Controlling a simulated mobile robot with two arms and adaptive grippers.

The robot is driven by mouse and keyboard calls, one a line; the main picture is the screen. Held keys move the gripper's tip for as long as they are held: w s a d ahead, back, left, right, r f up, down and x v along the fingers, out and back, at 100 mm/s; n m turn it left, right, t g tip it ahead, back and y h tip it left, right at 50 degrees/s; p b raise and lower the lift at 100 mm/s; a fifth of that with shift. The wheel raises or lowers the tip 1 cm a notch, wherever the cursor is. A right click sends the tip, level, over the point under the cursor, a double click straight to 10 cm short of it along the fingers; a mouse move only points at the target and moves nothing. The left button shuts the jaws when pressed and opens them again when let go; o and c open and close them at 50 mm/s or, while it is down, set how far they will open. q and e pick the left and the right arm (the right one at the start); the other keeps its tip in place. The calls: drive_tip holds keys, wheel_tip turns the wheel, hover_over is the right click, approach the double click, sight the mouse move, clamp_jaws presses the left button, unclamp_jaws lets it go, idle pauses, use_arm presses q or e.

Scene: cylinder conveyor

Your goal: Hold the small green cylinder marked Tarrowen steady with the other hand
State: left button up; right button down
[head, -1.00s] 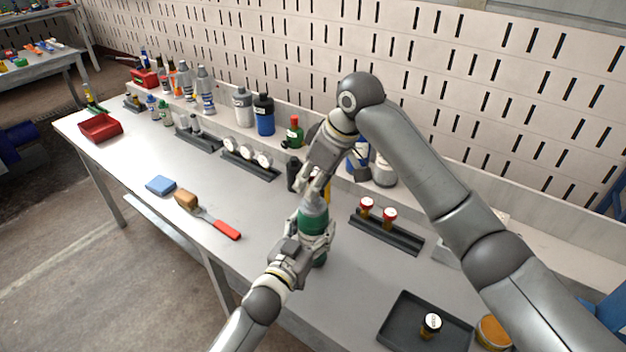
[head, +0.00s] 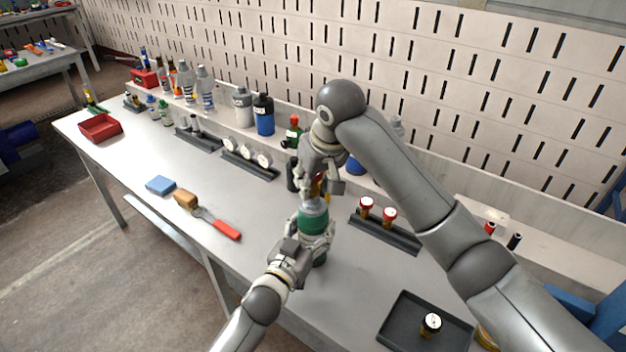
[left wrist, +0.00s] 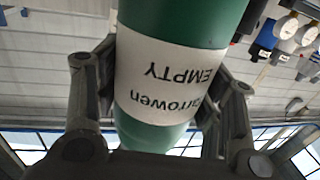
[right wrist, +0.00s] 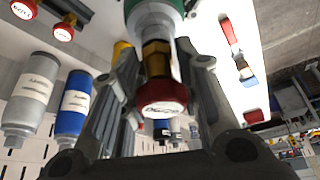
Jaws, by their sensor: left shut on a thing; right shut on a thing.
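The green cylinder (head: 313,222) stands upright at the bench's front middle. Its white label reads "Tarrowen EMPTY" upside down in the left wrist view (left wrist: 168,78). My left gripper (head: 312,236) is shut around its body. My right gripper (head: 315,188) is directly above, shut on a brass fitting with a red cap (right wrist: 162,95). The fitting lines up with the cylinder's pale top (right wrist: 152,14); I cannot tell whether it is screwed in. The cylinder's base is partly hidden by my left gripper.
A dark rack with two red-capped fittings (head: 378,212) lies to the right. A dark tray (head: 400,318) holding a white-capped fitting is at the front right. Bottles line the back shelf.

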drive_tip(key=m, duration=0.2)
drive_tip(key=m+h, duration=0.1)
drive_tip(key=m, duration=0.1)
drive_tip(key=shift+a+m+h, duration=0.1)
drive_tip(key=shift+m+h, duration=0.2)
drive_tip(key=shift+m, duration=0.1)
drive_tip(key=shift+m+h, duration=0.3)
drive_tip(key=shift+m, duration=0.3)
drive_tip(key=m+h, duration=0.1)
drive_tip(key=m, duration=0.1)
drive_tip(key=shift+m, duration=0.3)
drive_tip(key=m+h, duration=0.1)
drive_tip(key=m, duration=0.2)
drive_tip(key=shift+m, duration=0.3)
